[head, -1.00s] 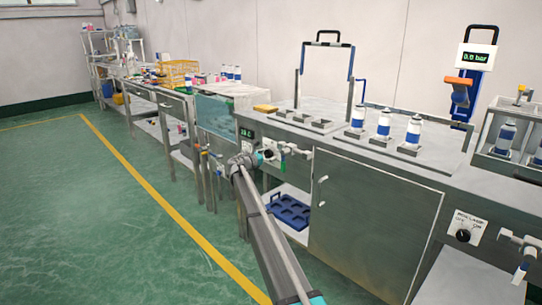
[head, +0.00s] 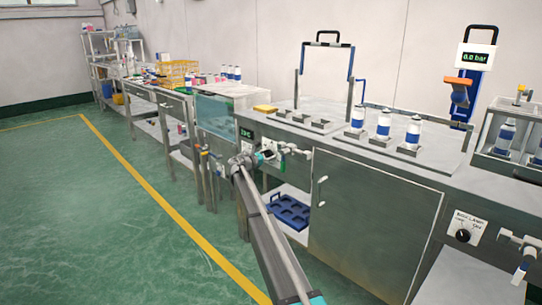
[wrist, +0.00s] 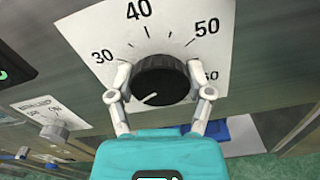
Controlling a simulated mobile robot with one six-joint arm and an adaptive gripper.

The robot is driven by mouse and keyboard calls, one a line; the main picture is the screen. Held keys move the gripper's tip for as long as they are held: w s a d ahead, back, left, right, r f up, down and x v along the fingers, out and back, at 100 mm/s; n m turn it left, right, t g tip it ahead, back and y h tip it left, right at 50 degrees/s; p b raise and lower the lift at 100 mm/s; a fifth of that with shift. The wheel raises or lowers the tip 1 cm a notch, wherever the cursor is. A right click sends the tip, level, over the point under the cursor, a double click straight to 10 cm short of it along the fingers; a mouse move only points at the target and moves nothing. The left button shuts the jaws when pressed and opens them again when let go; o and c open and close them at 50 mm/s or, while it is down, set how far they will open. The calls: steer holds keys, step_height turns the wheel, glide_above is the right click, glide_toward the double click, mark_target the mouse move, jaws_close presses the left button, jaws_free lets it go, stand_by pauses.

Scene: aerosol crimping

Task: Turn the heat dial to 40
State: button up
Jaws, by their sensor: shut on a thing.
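The heat dial (wrist: 165,72) is a black ribbed knob on a white scale plate (wrist: 92,30). In the wrist view its numbers 30, 40 and 50 show, and the number at the lower right is partly hidden by a finger. A white pointer line on the knob points to the lower left, below the 30. My gripper (wrist: 159,80) is shut on the dial, one pale finger on each side. In the head view my gripper (head: 263,157) is at the bench front and mostly hides the dial. A small green-lit display (head: 246,134) is above it, its digits too blurred to read.
A second plate with a switch knob (wrist: 55,131) is left of the dial in the wrist view. White valve handles (head: 295,149) stick out right of my gripper in the head view. A blue tray (head: 289,211) lies on the shelf below. The green floor at left is clear.

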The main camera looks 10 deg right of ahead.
steer(key=m, duration=0.5)
steer(key=shift+s+a, duration=0.15)
steer(key=shift+a, duration=0.15)
steer(key=m, duration=0.6)
steer(key=shift+f+m, duration=0.1)
steer(key=shift+m, duration=0.2)
steer(key=m, duration=0.5)
steer(key=shift+m, duration=0.3)
steer(key=m, duration=0.5)
steer(key=shift+a+m, duration=0.1)
steer(key=shift+m, duration=0.2)
steer(key=o, duration=1)
steer(key=shift+o, duration=0.7)
